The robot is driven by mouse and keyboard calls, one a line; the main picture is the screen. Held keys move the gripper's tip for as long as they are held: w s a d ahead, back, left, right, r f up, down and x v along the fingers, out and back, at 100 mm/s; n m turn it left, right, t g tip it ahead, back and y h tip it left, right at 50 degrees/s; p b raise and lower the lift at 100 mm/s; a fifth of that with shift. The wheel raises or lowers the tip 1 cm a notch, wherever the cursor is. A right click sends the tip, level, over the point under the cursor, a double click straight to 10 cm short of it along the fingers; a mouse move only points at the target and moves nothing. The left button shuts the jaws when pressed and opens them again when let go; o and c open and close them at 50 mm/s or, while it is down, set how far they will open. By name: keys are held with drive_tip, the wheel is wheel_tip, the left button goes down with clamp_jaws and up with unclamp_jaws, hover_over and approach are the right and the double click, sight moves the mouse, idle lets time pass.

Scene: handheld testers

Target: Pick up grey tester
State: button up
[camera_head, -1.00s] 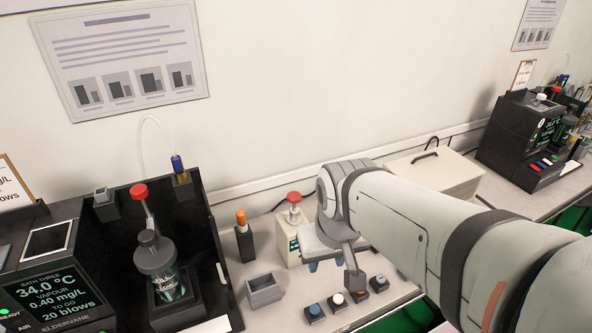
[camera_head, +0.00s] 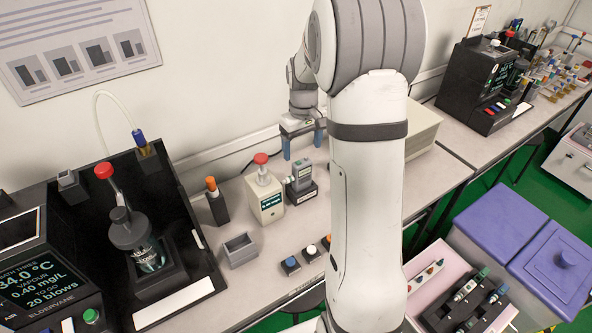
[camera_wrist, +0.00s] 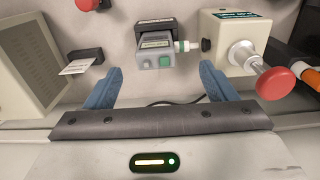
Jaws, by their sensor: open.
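The grey tester (camera_head: 301,174) stands upright in a small black stand (camera_head: 301,194) on the bench, right of the cream box with a red knob. In the wrist view the tester (camera_wrist: 154,58) shows a grey and a green button and a white mouthpiece with a green band on its right side. My gripper (camera_head: 303,143) is open and empty, blue fingers pointing down, behind the tester near the wall. In the wrist view the tester lies ahead of my open fingers (camera_wrist: 158,84), roughly centred between them; no contact shows.
The cream box (camera_head: 265,200) stands close beside the tester; its red knob (camera_wrist: 275,83) rises near one finger. A black holder with an orange-topped pen (camera_head: 216,202), a grey tray (camera_head: 239,250) and several buttons stand nearby. A larger cream case (camera_head: 424,128) is right, partly behind my arm.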

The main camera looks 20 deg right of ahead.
sight(302, 162)
drive_tip(key=shift+w+d+f, duration=0.15)
drive_tip(key=shift+f, duration=0.25)
drive_tip(key=shift+w+d+f, duration=0.1)
drive_tip(key=shift+w+f, duration=0.05)
drive_tip(key=shift+f, duration=0.2)
drive_tip(key=shift+w+f+p, duration=0.2)
drive_tip(key=shift+f+p, duration=0.1)
drive_tip(key=shift+f, duration=1.45)
drive_tip(key=shift+w+f+p, duration=0.15)
drive_tip(key=shift+f+p, duration=0.1)
drive_tip(key=shift+f, duration=1.45)
drive_tip(key=shift+c, duration=0.2)
